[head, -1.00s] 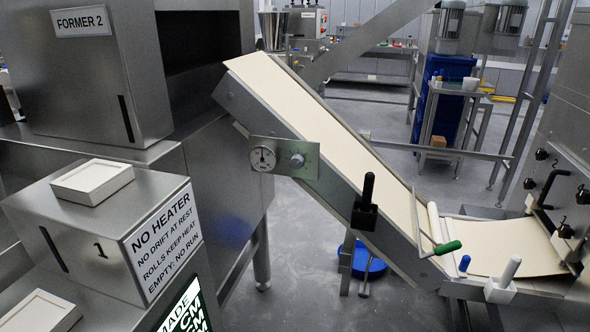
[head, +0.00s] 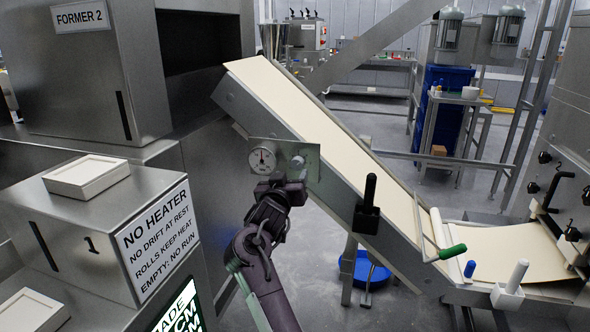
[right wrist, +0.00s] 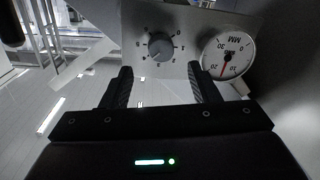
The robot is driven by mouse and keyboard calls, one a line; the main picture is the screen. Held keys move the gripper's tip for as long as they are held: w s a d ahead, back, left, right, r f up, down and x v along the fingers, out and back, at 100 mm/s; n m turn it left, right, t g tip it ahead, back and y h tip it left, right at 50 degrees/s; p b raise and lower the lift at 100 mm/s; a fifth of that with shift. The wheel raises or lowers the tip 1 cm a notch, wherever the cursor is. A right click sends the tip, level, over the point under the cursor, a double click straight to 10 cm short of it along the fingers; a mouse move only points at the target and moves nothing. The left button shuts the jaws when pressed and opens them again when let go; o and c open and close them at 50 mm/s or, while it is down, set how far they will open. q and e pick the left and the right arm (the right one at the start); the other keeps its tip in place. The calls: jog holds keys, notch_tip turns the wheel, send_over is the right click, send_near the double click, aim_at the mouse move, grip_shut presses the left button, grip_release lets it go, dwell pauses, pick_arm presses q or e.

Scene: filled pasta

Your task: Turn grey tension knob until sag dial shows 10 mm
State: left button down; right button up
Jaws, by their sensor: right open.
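The grey tension knob (head: 298,162) sits on a grey-green plate (head: 313,152) on the conveyor's side. The sag dial (head: 262,160), white and round, is left of it on that plate. My right gripper (head: 283,181) is just below the plate. In the right wrist view its open fingers (right wrist: 160,72) are empty, one each side of the knob's line, with the knob ahead of them. My left gripper is out of view.
The sloping conveyor (head: 330,140) carries a pale pasta sheet. A black handle (head: 369,200) stands on its side, right of the plate. The FORMER 2 housing (head: 190,85) is at left, with a labelled steel box (head: 100,235) in front.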

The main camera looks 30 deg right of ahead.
aim_at(296, 165)
jog(key=x, duration=0.6)
jog(key=shift+w+f, duration=0.1)
jog(key=shift+c, duration=0.3)
jog(key=c, duration=0.9)
